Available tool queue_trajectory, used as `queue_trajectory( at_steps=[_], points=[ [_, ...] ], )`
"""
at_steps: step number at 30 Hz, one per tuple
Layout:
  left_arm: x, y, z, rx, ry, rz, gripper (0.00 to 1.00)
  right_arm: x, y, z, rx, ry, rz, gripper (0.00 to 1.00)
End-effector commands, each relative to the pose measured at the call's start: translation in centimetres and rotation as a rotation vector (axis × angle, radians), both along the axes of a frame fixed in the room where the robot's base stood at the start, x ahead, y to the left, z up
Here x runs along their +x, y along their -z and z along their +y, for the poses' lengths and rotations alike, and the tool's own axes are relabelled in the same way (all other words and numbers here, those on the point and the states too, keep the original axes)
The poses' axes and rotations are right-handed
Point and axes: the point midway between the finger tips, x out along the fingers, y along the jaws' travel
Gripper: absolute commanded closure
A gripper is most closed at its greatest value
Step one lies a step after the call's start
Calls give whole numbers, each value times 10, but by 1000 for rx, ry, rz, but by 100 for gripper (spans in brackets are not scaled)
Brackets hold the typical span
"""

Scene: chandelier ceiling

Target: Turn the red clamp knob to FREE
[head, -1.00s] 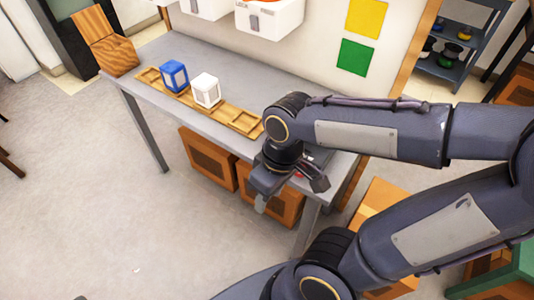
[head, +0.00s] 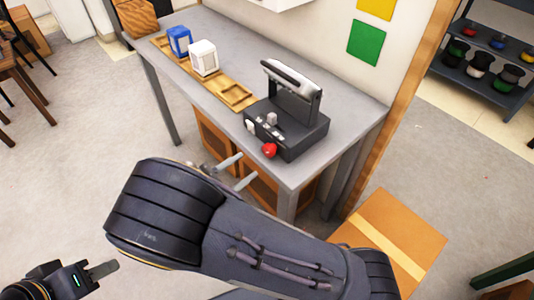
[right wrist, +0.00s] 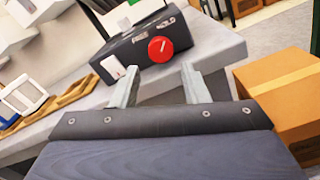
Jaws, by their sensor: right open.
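The red clamp knob (head: 269,150) sits on the front face of a black machine (head: 308,139) at the near right end of the grey table. In the right wrist view the knob (right wrist: 160,49) is a round red disc with a small mark on its face, unreadable at this size. My right gripper (head: 237,172) is open and empty, below and left of the knob, apart from it. Its two fingers (right wrist: 165,88) point toward the machine, the knob showing between and beyond them. My left gripper (head: 103,270) shows at the lower left edge, partly hidden, away from the table.
A wooden tray (head: 236,95) with a blue block (head: 180,41) and a white block (head: 203,58) lies left of the machine on the table (head: 348,107). A cardboard box (head: 391,237) stands on the floor at right. Wooden crates sit under the table.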

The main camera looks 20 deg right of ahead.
Motion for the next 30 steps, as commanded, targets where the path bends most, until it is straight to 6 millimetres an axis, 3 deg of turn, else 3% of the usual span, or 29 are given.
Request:
queue_trajectory(
  at_steps=[12,23,30],
  points=[
    [0,2,0,0,0,0,64,20,0,-59,3,7,2,59],
    [0,2,0,0,0,0,64,23,0,-67,4,4,3,59],
    [0,2,0,0,0,0,64,23,0,-67,4,4,3,86]
  ],
)
